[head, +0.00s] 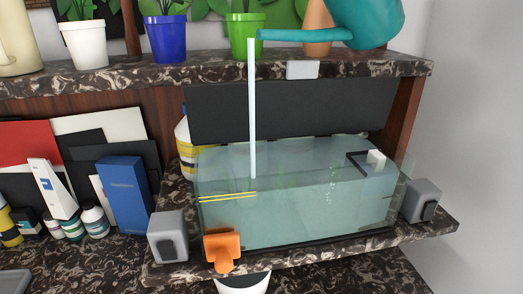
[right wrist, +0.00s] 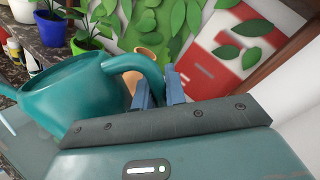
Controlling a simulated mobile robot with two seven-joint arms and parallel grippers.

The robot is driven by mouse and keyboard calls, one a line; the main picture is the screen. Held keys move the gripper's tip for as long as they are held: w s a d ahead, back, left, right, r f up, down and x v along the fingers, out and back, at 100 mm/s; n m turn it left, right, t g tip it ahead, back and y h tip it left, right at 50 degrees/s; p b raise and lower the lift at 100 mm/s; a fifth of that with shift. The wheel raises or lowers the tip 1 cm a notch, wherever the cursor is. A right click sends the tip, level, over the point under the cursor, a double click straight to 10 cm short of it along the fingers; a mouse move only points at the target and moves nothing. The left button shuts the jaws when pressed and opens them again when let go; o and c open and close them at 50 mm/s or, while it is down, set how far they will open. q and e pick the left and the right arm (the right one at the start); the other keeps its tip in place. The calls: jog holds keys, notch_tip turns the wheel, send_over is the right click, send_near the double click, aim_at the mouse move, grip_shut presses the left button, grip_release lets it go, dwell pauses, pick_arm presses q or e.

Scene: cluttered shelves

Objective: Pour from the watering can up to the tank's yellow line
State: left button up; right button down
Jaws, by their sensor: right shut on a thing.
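The teal watering can (head: 368,20) is tilted above the tank at the top right of the head view, its spout pointing left. A pale stream of water (head: 252,110) falls from the spout tip into the glass tank (head: 300,215). The tank holds greenish water, and two close yellow lines (head: 228,197) show on its left front. I cannot tell exactly how the water surface stands against them. In the right wrist view, my right gripper (right wrist: 160,82) has its blue fingers around the handle of the can (right wrist: 65,95). My left gripper is not in view.
The upper shelf holds a white pot (head: 85,45), a blue pot (head: 167,40) and a green pot (head: 243,38) near the spout. Grey blocks (head: 168,237) flank the tank. An orange fitting (head: 222,250) sits at its front. Boxes and jars crowd the left.

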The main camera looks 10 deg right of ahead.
pick_arm(q)
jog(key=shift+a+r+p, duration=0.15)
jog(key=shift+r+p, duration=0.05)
jog(key=shift+p, duration=0.35)
pick_arm(e)
jog(key=shift+s+a+r+n, duration=0.25)
jog(key=shift+a+r+n, duration=0.35)
jog(key=shift+n, duration=0.1)
dwell(1.3)
